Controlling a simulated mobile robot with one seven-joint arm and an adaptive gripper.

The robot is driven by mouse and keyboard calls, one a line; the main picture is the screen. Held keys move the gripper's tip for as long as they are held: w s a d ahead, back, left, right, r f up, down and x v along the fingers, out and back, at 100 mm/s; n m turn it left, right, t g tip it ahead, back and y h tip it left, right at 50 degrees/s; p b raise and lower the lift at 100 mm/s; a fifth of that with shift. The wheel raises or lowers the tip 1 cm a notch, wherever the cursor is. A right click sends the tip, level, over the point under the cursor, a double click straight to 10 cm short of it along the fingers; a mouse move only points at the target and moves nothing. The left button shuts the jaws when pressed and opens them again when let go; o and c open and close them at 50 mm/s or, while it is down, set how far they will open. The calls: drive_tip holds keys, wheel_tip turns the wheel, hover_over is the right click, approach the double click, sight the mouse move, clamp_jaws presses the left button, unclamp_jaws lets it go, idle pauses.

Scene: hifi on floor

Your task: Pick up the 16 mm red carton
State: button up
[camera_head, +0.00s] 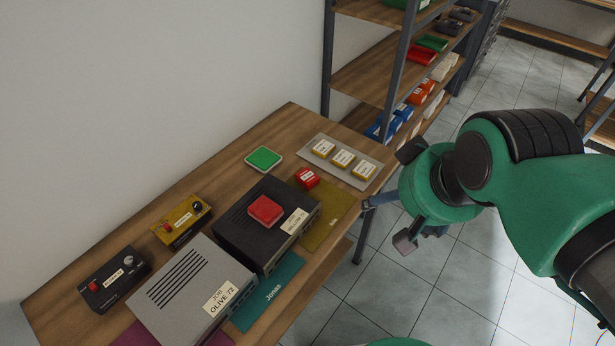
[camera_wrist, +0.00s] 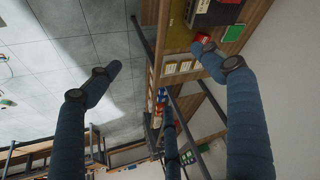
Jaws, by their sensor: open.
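A small red carton with a white label (camera_head: 307,177) sits on the wooden table, beside the black device and at the edge of the olive mat. Its label is too small to read. In the wrist view the red carton (camera_wrist: 203,38) shows just past one fingertip, partly hidden by it. A second red item (camera_head: 265,210) lies on top of the black device. My gripper (camera_head: 392,198) is open and empty, off the table's right edge and to the right of the carton. Its spread fingers also show in the wrist view (camera_wrist: 155,80).
A grey tray (camera_head: 327,164) with yellow-and-white cartons lies behind the carton. The black device (camera_head: 240,222) and grey device (camera_head: 185,290) stand to its left. A green dish (camera_head: 263,158) sits near the wall. A shelf rack (camera_head: 392,75) with bins rises beyond the table.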

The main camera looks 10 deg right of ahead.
drive_tip(key=shift+c, duration=0.5)
drive_tip(key=shift+w+r, duration=0.1)
drive_tip(key=shift+w, duration=0.05)
drive_tip(key=w+a+f+m+g+p, duration=0.1)
drive_tip(key=w+a+m+g+p, duration=0.15)
drive_tip(key=w, duration=0.75)
drive_tip(key=w+a+m+g+p, duration=0.1)
drive_tip(key=w+a+m, duration=0.15)
drive_tip(key=w, duration=0.85)
drive_tip(key=w+a+f+m+g+p, duration=0.1)
drive_tip(key=w+a+f+m, duration=0.1)
drive_tip(key=w+f, duration=0.6)
drive_tip(key=w+a+f+m+g+y+p, duration=0.1)
drive_tip(key=w+a+f+m+g, duration=0.1)
drive_tip(key=w+f, duration=0.7)
drive_tip(key=shift+a+f+m+y, duration=0.3)
drive_tip(key=shift+a+f+m, duration=0.15)
drive_tip(key=shift+m, duration=0.75)
